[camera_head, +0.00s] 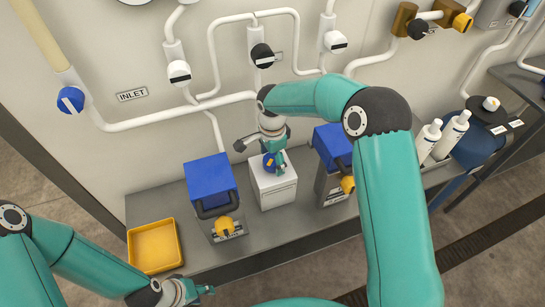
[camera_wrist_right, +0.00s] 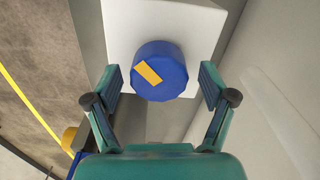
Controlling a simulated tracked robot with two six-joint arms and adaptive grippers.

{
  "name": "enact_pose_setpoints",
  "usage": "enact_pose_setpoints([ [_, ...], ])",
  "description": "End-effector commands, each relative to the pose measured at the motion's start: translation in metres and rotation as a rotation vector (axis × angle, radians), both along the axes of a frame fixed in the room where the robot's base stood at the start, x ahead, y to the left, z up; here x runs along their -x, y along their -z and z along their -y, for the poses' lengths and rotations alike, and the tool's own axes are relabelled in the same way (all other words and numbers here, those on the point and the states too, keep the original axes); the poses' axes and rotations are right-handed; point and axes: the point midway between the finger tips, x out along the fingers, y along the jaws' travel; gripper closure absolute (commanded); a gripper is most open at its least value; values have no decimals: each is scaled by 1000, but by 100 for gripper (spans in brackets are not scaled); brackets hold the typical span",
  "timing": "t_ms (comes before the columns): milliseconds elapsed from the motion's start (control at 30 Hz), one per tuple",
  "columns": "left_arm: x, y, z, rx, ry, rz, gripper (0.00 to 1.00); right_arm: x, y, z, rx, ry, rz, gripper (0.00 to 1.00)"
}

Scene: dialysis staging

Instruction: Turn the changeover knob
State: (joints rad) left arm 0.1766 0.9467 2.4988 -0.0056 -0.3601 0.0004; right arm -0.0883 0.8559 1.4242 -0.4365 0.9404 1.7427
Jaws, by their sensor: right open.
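The changeover knob (camera_wrist_right: 165,80) is blue and round with a yellow mark, on top of a white box (camera_wrist_right: 119,31). In the head view the knob (camera_head: 269,161) is partly covered by my right gripper (camera_head: 272,158), which points down over the white box (camera_head: 272,190). In the right wrist view, my right gripper (camera_wrist_right: 163,92) is open. Its fingers stand left and right of the knob with gaps on both sides. The yellow mark slants down to the right there. My left gripper (camera_head: 206,290) is low in the head view, away from the knob; its jaw opening is unclear.
Blue-topped units (camera_head: 210,178) and (camera_head: 331,145) flank the white box on the grey bench. A yellow tray (camera_head: 154,248) is at the bench's left end. White bottles (camera_head: 428,139) stand at the right. Pipes with black, white and blue valve knobs run along the wall behind.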

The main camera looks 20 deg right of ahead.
Motion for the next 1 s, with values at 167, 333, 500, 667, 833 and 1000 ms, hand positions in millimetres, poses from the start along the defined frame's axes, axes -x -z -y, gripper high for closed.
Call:
enact_pose_setpoints([
  [167, 0, 0, 0, 0, 0, 0, 60, 0, 1, 0, 0, 0, 0, 17],
  [333, 0, 0, 0, 0, 0, 0, 60, 0, 0, 0, 0, 1, 0, 36],
  [500, 0, 0, 0, 0, 0, 0, 60, 0, 0, 0, 0, 1, 0, 64],
  [667, 0, 0, 0, 0, 0, 0, 60, 0, 0, 0, 0, 0, 0, 77],
  [833, 0, 2, 0, 0, 0, 0, 60, 0, 1, 0, 0, -15, 1, 77],
  [1000, 0, 7, 0, 0, 0, 0, 60, 0, 1, 0, 0, -69, 1, 77],
])
